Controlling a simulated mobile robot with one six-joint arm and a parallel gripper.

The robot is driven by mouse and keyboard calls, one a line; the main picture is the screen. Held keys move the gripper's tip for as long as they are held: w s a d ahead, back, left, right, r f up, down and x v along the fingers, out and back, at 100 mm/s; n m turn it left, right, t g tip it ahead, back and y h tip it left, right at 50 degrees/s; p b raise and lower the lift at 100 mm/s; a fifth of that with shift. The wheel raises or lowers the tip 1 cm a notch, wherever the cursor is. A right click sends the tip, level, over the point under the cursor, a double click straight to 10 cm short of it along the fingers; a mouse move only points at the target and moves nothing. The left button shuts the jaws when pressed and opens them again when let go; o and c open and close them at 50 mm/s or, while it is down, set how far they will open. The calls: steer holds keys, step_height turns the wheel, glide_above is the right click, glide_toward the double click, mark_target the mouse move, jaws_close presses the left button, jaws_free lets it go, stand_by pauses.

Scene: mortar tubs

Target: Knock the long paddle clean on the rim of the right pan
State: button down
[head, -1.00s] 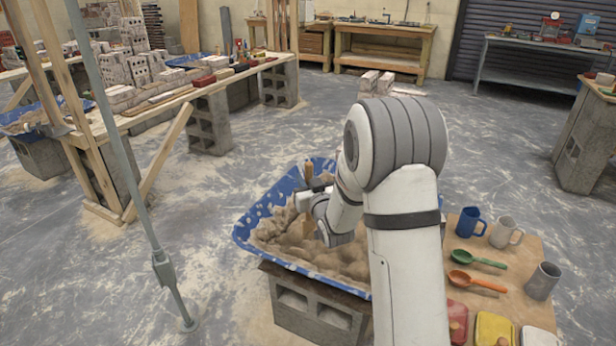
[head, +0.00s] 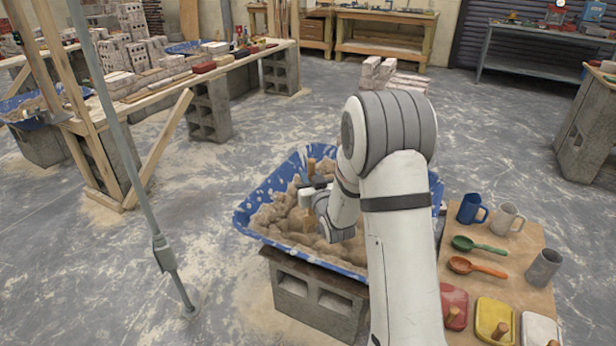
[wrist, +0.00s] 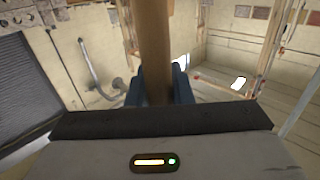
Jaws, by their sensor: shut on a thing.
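The wooden paddle (head: 311,164) stands roughly upright over the blue speckled pan (head: 262,188) in the head view. My gripper (head: 314,186) is shut on its shaft. In the wrist view the brown shaft (wrist: 156,45) runs between the blue fingers of my gripper (wrist: 158,90). The paddle's lower part reaches down to the lumpy tan mortar (head: 275,217) inside the pan; I cannot tell whether it touches the mortar. It is apart from the front rim. My arm hides the pan's right part, and any mortar on the paddle is hard to make out.
The pan rests on concrete blocks (head: 315,300). To its right a wooden board (head: 500,262) holds mugs, a green spoon (head: 480,246), an orange spoon (head: 477,267) and coloured lidded pots. A grey pole (head: 130,170) stands at left, before a brick-laden bench (head: 150,92).

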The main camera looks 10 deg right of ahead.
mark_target(312, 212)
step_height(312, 212, down, 11)
steer(key=b, duration=1.1)
step_height(312, 212, up, 12)
steer(key=p, duration=0.5)
steer(key=shift+f, duration=0.45)
